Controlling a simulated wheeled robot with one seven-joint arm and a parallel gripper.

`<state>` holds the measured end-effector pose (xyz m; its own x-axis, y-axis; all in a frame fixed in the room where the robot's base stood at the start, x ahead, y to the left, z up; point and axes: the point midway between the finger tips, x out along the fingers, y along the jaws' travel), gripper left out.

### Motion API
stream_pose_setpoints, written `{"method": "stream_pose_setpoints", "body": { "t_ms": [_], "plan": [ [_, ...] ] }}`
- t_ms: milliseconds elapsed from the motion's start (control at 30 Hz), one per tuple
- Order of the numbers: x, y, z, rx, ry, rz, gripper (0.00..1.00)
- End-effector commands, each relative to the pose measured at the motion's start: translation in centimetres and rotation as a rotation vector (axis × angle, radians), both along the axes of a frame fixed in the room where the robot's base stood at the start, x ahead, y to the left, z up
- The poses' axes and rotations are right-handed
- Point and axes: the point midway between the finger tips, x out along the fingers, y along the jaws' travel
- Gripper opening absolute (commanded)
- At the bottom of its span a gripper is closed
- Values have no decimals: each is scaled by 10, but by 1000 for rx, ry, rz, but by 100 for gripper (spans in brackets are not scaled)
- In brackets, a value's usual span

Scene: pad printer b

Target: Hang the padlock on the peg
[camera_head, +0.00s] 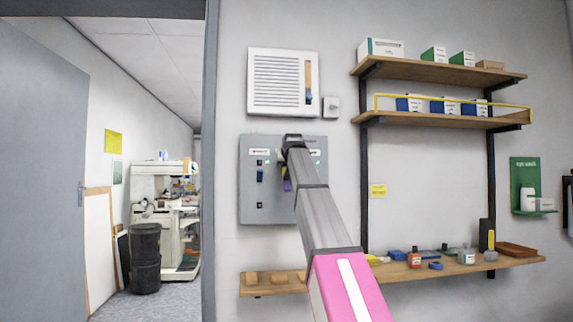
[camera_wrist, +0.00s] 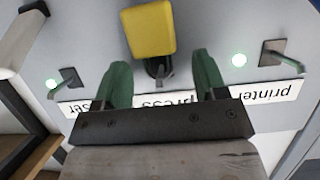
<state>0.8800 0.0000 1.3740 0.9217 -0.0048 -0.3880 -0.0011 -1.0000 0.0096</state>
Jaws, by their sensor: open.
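The yellow padlock (camera_wrist: 151,29) is at the middle peg (camera_wrist: 160,71) of the grey wall panel (camera_head: 254,207), under the "press" label in that upside-down wrist view. Its body lies just beyond the fingertips, apart from both fingers. It appears to hang on the peg, but shackle and peg overlap, so I cannot tell for sure. My gripper (camera_wrist: 162,66) is open, its two green fingers on either side of the peg. In the head view my arm hides most of the panel's middle.
A low wooden shelf (camera_head: 262,291) runs below the panel, and wall shelves (camera_head: 440,71) stand to the right. A vent (camera_head: 275,82) is above.

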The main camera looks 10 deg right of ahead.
Motion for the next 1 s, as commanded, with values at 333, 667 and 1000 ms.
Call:
{"method": "stream_pose_setpoints", "body": {
  "t_ms": [333, 667, 1000],
  "plan": [
    [-8, 0, 4, 0, -1, 0, 65],
    [-21, 0, 8, 0, 0, 0, 65],
    [-28, 0, 12, 0, 0, 0, 65]
  ]
}}
